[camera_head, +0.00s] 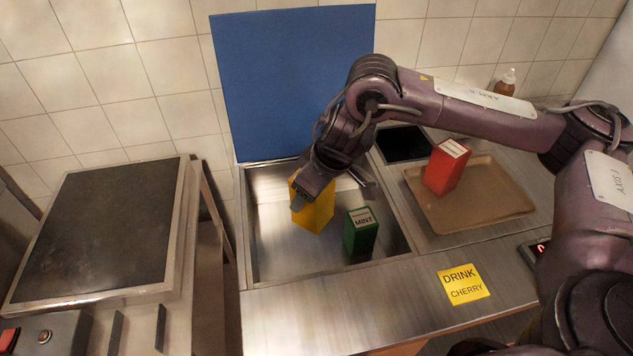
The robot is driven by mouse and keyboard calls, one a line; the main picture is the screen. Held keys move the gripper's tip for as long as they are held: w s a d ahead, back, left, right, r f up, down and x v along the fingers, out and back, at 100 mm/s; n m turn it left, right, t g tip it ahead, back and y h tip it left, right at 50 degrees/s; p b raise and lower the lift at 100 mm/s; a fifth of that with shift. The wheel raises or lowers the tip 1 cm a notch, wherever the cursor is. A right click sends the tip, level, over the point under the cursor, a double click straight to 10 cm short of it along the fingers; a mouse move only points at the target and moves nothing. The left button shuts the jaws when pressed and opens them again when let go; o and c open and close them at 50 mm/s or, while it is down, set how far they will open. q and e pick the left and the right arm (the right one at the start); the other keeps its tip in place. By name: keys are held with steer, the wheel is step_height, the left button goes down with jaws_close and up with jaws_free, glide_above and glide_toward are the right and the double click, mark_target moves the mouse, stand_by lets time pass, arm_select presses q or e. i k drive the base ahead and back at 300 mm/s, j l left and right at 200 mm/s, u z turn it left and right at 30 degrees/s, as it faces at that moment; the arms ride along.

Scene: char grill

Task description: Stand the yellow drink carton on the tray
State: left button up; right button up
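The yellow drink carton (314,213) stands in the steel well on the left of the counter, partly hidden by my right gripper. My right gripper (334,196) reaches down over it from the right. One finger is at the carton's left front, and the other is out to its right with a gap between, so the gripper looks open. The brown tray (495,214) lies on the counter to the right, with a red carton (446,167) standing on its left rear part. My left gripper is not in view.
A green carton marked MINT (360,233) stands in the well just right of the yellow one. A raised blue lid (285,80) backs the well. A yellow DRINK CHERRY card (463,284) lies in front. The tray's front and right are bare. A flat griddle (100,225) is at left.

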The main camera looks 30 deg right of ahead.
mark_target(484, 177)
steer(key=k+l+u, duration=0.1)
steer(key=k+l, duration=0.25)
steer(key=k, duration=0.2)
steer(key=k+l, duration=0.1)
steer(key=l, duration=0.3)
steer(key=k+l+u, duration=0.1)
steer(key=l, duration=0.3)
steer(key=k+l, duration=0.1)
steer(key=l, duration=0.35)
steer(key=k+l+u, duration=0.1)
steer(key=l, duration=0.3)
